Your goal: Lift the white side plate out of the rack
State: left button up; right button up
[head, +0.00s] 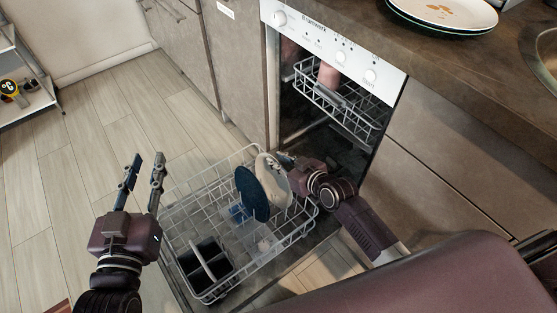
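The white side plate (270,178) stands on edge in the pulled-out lower dish rack (190,215), tilted a little. A dark blue plate (247,198) stands just left of it and hides part of it. My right gripper (286,162) is at the white plate's upper right edge, pointing left. Its fingertips are small and partly hidden against the plate and the dark interior, so I cannot tell whether they grip it. My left gripper (143,168) is open and empty, with two fingers apart, beside the rack's left edge.
A dark cutlery basket (213,255) sits in the rack's front corner. The dishwasher's upper rack (345,105) stands above the lower one. Stacked plates (445,12) lie on the counter (425,55). The floor (60,180) at left is clear.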

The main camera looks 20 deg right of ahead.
grip_shut()
